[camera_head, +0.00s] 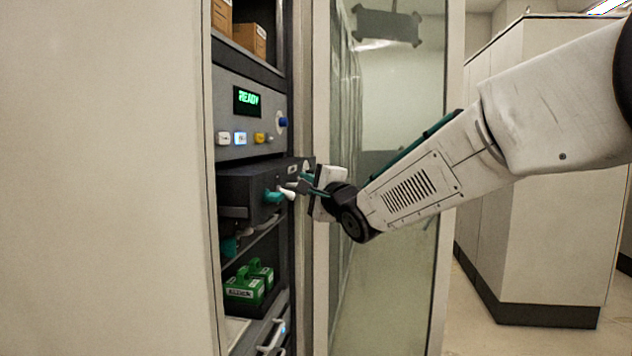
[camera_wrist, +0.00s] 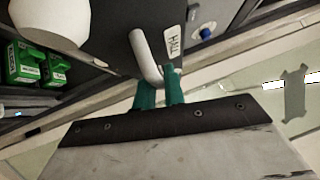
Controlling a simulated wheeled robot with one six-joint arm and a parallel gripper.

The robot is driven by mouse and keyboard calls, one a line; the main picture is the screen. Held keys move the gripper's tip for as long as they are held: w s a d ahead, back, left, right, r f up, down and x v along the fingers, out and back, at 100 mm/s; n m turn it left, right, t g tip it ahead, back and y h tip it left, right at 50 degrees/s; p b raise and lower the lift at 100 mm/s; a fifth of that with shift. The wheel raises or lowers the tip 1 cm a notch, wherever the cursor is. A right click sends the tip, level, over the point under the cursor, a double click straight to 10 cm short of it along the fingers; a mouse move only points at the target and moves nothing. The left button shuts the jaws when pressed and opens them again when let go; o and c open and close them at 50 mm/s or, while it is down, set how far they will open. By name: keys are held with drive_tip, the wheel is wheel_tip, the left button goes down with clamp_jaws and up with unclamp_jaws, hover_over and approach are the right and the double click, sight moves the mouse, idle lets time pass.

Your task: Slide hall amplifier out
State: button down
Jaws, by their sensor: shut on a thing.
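The hall amplifier (camera_head: 247,184) is a dark box in the rack, under the panel with the green display. Its front stands out past that panel. In the wrist view its dark front carries a HALL label (camera_wrist: 172,41) and a white bent handle (camera_wrist: 144,54). My gripper (camera_wrist: 161,82) has its teal fingers shut on the lower end of this handle. In the head view my gripper (camera_head: 297,188) reaches the amplifier's front from the right, and the grip itself is small and partly hidden.
Green blocks (camera_head: 249,284) sit on a shelf below, above a silver handle (camera_head: 271,339). Cardboard boxes (camera_head: 248,38) lie on top. A framed glass door (camera_head: 393,130) stands open close behind my gripper.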

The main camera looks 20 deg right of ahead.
drive_tip(key=shift+d, duration=0.1)
drive_tip(key=c, duration=1.5)
unclamp_jaws()
drive_tip(key=v, duration=0.7)
drive_tip(key=shift+s, duration=0.4)
drive_tip(key=shift+d, duration=0.1)
